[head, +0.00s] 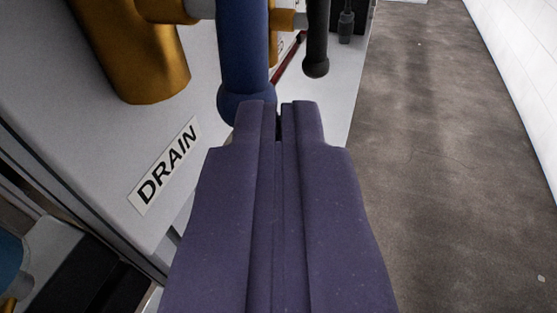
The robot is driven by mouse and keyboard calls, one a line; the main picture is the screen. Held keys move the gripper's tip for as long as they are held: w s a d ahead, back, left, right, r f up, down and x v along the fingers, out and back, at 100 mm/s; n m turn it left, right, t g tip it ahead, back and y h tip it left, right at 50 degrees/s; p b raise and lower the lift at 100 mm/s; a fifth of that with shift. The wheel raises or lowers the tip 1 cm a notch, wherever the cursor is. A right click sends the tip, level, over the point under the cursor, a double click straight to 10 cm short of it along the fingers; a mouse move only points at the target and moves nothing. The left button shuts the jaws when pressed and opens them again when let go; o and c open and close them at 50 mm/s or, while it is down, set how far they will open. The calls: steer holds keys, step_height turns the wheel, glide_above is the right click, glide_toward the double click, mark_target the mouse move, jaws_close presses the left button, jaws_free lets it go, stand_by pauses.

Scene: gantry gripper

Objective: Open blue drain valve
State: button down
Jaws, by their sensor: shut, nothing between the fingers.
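The blue drain valve handle (243,50) hangs down from the top of the head view and ends in a rounded knob. A brass valve body (137,50) is to its left, above a white "DRAIN" label (165,167). My gripper (280,106) is purple, with its two fingers close together and only a narrow slit between them. Its tips are at the lower right of the handle's knob and cover part of it. I cannot tell whether they touch the knob. Nothing is held between the fingers.
A black lever (316,40) with a rounded end hangs to the right of the blue handle. A thin red bar (288,60) lies behind it. The grey panel (90,150) fills the left. Bare concrete floor (440,170) is open on the right, up to a white wall (515,60).

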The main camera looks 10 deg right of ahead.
steer(key=shift+w+d+f, duration=0.1)
steer(key=shift+w+f, duration=0.05)
steer(key=shift+f, duration=0.05)
stand_by(0.6)
